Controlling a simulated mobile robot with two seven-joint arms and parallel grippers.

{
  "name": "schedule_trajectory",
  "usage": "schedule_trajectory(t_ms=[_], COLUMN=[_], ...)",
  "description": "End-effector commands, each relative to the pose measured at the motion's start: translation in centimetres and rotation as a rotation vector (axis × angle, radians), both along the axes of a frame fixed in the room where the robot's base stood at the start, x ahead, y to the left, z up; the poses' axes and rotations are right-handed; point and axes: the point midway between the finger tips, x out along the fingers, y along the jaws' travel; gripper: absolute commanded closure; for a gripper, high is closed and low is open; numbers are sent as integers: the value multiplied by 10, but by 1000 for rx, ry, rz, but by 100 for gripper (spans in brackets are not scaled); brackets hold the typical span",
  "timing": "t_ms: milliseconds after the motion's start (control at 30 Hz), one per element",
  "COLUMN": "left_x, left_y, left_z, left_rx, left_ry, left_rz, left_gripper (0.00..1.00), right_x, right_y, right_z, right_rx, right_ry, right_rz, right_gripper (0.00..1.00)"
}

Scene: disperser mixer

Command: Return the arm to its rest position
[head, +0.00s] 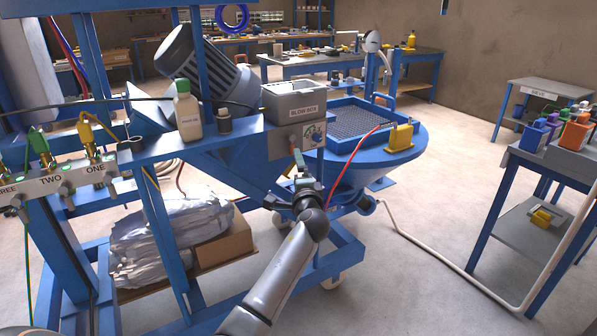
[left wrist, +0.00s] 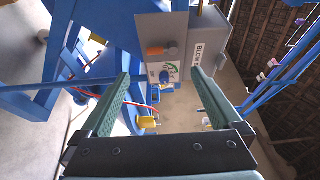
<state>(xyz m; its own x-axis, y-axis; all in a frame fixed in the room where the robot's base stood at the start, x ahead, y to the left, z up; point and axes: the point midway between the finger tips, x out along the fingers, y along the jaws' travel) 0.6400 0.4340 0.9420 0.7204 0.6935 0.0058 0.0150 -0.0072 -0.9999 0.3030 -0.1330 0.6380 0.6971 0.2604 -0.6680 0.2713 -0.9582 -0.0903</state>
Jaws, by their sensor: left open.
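My left gripper (head: 299,166) is in front of the blue machine frame, just below the grey box labelled BLOW BOX (head: 288,112). My grey left arm reaches up to it from the bottom of the head view. In the left wrist view my left gripper (left wrist: 160,75) has its two green fingers wide apart with nothing between them. Beyond the fingers, the box's panel (left wrist: 162,60) shows an orange knob (left wrist: 155,51) and a dark round knob. The fingers look apart from both. My right gripper is in neither view.
The blue hopper (head: 405,150) with a mesh top stands right of my gripper. A white bottle (head: 188,112) stands on the blue beam (head: 170,148) to the left, near labelled valves (head: 90,150). A pale hose (head: 430,255) runs across open floor to the right-hand table (head: 560,160).

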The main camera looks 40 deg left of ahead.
Motion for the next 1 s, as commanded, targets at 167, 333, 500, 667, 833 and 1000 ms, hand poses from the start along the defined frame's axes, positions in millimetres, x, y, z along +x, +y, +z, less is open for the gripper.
schedule_trajectory(t_ms=[167,333,500,667,833,1000], left_x=[0,0,-7,-39,-101,-182], left_y=[0,0,-15,-59,-124,-192], left_z=[0,0,-33,-117,-206,-269], left_rx=[1,0,-63,-278,-604,-969], left_ry=[1,0,12,45,91,143], left_rz=[0,0,-51,-181,-302,-353], left_gripper=[1,1,1,1,1,1], right_x=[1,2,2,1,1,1], right_y=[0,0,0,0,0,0], right_z=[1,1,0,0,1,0], right_rx=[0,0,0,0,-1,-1], right_ry=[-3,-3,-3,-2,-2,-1], right_rz=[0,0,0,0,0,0], right_gripper=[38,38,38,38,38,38])
